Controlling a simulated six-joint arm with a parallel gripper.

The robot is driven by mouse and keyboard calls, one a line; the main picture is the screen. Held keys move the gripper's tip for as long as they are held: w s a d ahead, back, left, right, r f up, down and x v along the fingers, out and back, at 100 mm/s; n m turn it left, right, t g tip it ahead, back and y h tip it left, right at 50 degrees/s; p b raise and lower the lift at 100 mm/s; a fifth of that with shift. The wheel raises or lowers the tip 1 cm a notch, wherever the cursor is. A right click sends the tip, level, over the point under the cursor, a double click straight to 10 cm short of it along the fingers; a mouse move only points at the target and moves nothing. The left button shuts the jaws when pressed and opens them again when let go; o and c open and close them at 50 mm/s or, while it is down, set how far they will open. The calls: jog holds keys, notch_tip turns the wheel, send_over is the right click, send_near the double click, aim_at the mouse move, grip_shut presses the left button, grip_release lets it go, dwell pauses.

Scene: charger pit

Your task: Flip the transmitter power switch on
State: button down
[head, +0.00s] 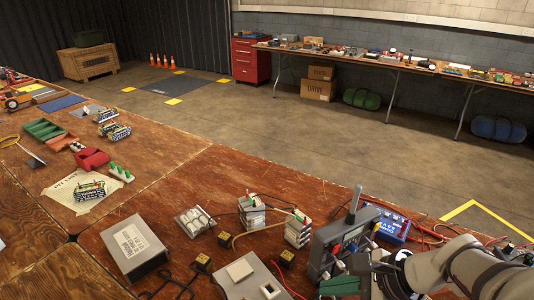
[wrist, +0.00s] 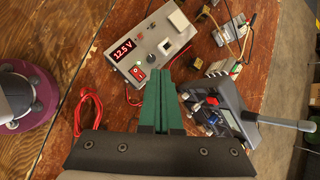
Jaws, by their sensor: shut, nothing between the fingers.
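The transmitter (head: 326,246) is a dark grey box with a grey antenna, standing near the front edge of the table in the head view. In the wrist view the transmitter (wrist: 238,112) lies right of my fingers, its antenna pointing right. Small red, blue and white parts show on its face; I cannot tell which is the power switch or how it is set. My gripper (wrist: 166,73) has green fingers, shut and empty. In the head view my gripper (head: 340,285) is low in front of the transmitter; contact cannot be told.
A grey power supply (wrist: 150,42) with a red 12.5 V display and red rocker switch lies just beyond my fingertips. Red cable (wrist: 90,110) coils at left. A blue box (head: 392,226) with leads stands behind the transmitter. A grey case (head: 133,247) lies at left.

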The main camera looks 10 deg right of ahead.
jog(key=s+d+m+t+h, duration=0.2)
jog(key=d+m+t, duration=0.2)
jog(key=d+m, duration=0.6)
jog(key=shift+d+f+m+h, duration=0.3)
jog(key=shift+d+f+m, duration=0.1)
jog(key=shift+d, duration=0.75)
jog(key=shift+w, duration=0.1)
send_near(337, 251)
jog(key=d+f+x, duration=0.1)
jog(key=x, duration=0.4)
jog(key=shift+w+a+r, duration=0.15)
jog(key=shift+w+a, duration=0.1)
jog(key=shift+a, duration=0.3)
